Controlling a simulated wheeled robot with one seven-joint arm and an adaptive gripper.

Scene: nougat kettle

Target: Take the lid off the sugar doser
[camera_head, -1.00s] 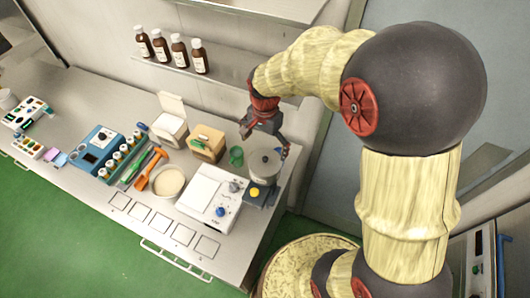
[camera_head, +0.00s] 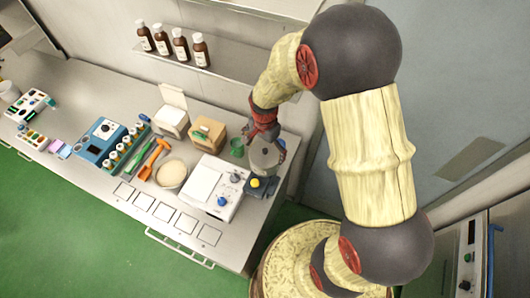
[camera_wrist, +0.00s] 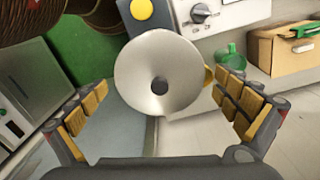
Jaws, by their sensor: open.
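The sugar doser (camera_head: 265,158) is a grey round vessel on a dark base with a yellow button, at the right end of the bench. In the wrist view its round pale lid (camera_wrist: 140,62), with a dark knob (camera_wrist: 159,85) in the middle, faces the camera. My gripper (camera_head: 264,137) is above the doser, its fingers pointing down. In the wrist view my gripper (camera_wrist: 161,84) is open and empty, with one padded finger on each side of the lid and clear space beside it. The doser's body is mostly hidden under the lid there.
A white device (camera_head: 212,187) with knobs stands left of the doser. A green funnel-like vessel (camera_head: 237,148) and a tan box (camera_head: 208,134) are close behind. A bowl (camera_head: 172,173) and orange scoop (camera_head: 149,166) lie farther left. Brown bottles (camera_head: 180,48) line the shelf.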

